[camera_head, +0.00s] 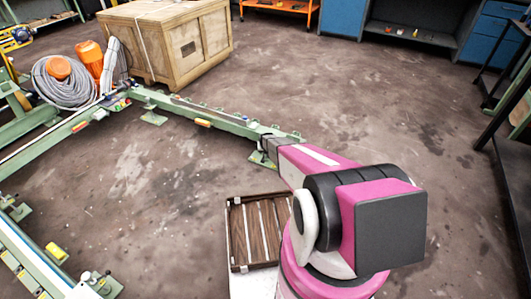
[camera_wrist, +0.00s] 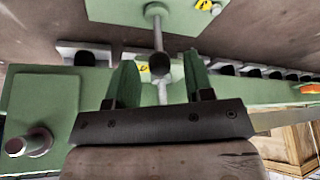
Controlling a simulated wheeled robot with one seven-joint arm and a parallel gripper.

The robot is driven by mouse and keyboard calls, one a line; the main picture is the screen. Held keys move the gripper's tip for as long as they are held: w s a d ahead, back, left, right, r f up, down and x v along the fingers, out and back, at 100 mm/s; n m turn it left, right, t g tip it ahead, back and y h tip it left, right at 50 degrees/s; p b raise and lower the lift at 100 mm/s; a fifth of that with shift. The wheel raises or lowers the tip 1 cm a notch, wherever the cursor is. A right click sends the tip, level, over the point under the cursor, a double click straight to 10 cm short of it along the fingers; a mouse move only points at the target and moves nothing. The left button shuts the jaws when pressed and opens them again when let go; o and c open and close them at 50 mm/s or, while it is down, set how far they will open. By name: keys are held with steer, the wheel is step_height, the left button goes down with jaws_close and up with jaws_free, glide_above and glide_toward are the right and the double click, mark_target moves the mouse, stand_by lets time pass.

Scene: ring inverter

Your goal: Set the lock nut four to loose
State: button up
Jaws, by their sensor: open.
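My gripper (camera_wrist: 157,66) is open in the wrist view, with its two green fingers apart and pointing at a green steel frame. A metal rod with a dark rounded end (camera_wrist: 160,64) shows between the fingers, with a gap on each side. A small yellow label (camera_wrist: 144,69) is partly hidden beside the left finger. I cannot read a number there, so I cannot tell whether this is lock nut four or how it is set. In the head view, my pink and black arm reaches to the right end of the green frame (camera_head: 215,120); the fingers are not clear there.
A wooden crate (camera_head: 170,45) stands behind the frame. A coiled grey cable (camera_head: 62,84) lies at the left. A slatted brown tray (camera_head: 238,254) is beside my arm. A dark metal stand (camera_head: 508,160) is at the right edge. The floor between is clear.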

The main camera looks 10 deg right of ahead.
steer(key=shift+w+f, duration=0.1)
steer(key=shift+f, duration=0.2)
steer(key=shift+c, duration=0.3)
jaws_close()
steer(key=shift+d+n+y, duration=0.4)
steer(key=shift+d+n, duration=0.3)
steer(key=shift+n, duration=0.3)
steer(key=shift+o, duration=0.3)
jaws_free()
steer(key=shift+r, duration=0.1)
steer(key=v, duration=1)
steer(key=shift+s+r, duration=0.3)
steer(key=shift+s, duration=0.05)
